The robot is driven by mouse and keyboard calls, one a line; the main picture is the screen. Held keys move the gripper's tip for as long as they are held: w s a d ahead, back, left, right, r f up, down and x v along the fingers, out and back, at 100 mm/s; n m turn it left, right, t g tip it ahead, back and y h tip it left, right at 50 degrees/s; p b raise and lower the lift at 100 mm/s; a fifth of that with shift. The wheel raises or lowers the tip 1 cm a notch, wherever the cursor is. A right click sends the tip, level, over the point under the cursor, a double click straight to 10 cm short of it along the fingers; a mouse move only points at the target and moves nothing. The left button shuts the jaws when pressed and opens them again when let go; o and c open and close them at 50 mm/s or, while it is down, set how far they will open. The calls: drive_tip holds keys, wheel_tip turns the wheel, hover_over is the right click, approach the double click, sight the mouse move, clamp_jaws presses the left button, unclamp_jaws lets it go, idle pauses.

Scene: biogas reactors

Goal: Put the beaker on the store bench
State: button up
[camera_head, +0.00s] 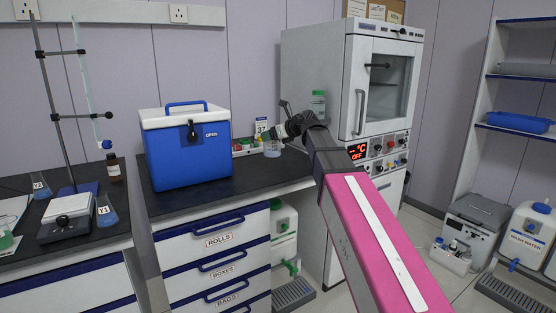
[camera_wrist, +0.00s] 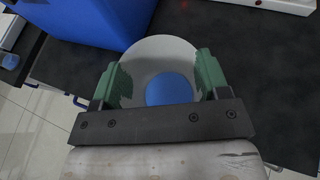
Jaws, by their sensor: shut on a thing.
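The beaker (camera_head: 272,148) is a small clear vessel with a bluish bottom, at the right end of a black bench top (camera_head: 240,174) in the head view. In the wrist view the beaker (camera_wrist: 160,52) is seen from above, with a blue disc inside at its bottom. My gripper (camera_wrist: 160,80) has its green fingers on both sides of the beaker, shut on it. In the head view my gripper (camera_head: 272,133) is partly hidden behind my arm. I cannot tell whether the beaker touches the bench.
A blue cool box (camera_head: 188,150) stands on the bench left of the beaker. A white oven (camera_head: 340,80) stands at the right. A left bench (camera_head: 75,246) holds a scale, flasks and a stand. Shelves (camera_head: 520,76) and a water container (camera_head: 528,232) are at far right.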

drive_tip(key=shift+w+d+f, duration=0.4)
drive_tip(key=shift+w+f, duration=1.15)
drive_tip(key=shift+f, duration=0.1)
drive_tip(key=shift+w+d+f, duration=0.45)
drive_tip(key=shift+w+f, duration=1.05)
drive_tip(key=shift+f, duration=0.1)
drive_tip(key=shift+w+d+f, duration=0.4)
drive_tip(key=shift+w+f, duration=1.15)
drive_tip(key=shift+f, duration=0.1)
drive_tip(key=o, duration=1)
drive_tip(key=shift+f, duration=0.1)
drive_tip(key=shift+c, duration=0.2)
